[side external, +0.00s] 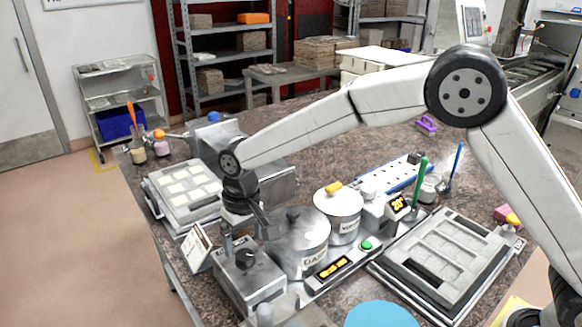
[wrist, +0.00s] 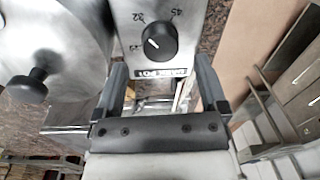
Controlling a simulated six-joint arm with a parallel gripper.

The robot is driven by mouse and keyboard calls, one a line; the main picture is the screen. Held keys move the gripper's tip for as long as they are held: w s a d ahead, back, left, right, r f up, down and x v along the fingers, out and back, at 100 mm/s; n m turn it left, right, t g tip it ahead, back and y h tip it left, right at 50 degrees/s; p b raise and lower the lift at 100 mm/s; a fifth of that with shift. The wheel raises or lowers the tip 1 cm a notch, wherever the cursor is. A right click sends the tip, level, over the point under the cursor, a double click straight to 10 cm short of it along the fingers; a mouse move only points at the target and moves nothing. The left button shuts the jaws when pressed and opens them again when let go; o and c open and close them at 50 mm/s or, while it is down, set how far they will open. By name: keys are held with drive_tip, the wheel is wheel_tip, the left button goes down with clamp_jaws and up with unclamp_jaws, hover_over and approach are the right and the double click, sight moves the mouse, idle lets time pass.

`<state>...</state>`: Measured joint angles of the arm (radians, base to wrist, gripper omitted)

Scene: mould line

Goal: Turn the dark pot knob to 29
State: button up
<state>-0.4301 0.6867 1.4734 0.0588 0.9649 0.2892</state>
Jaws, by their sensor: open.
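The dark pot knob (wrist: 160,42) is a black round knob with a white pointer mark, on a metal control box. Its label reads upside down in the wrist view. The pointer faces up-left there, roughly between the 32 and a lower, partly unreadable number; the exact setting cannot be told. The knob (side external: 245,258) also shows on the box top in the side view. My gripper (wrist: 160,66) is open and empty, its fingers on either side of the box's labelled end, apart from the knob. In the side view my gripper (side external: 262,224) is above and behind the knob.
The lidded dark pot (side external: 298,245) stands right beside the box, with another lidded pot (side external: 339,215) behind it. A display strip (side external: 333,269) lies in front. A small card stand (side external: 198,248) is left of the box. A mould tray (side external: 445,262) lies at right.

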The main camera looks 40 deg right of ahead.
sight(244, 254)
drive_tip(key=shift+f, duration=1.8)
clamp_jaws()
drive_tip(key=shift+n, duration=0.4)
drive_tip(key=n, duration=0.6)
drive_tip(key=shift+a+r, duration=0.1)
drive_tip(key=n, duration=0.7)
drive_tip(key=shift+g, duration=0.3)
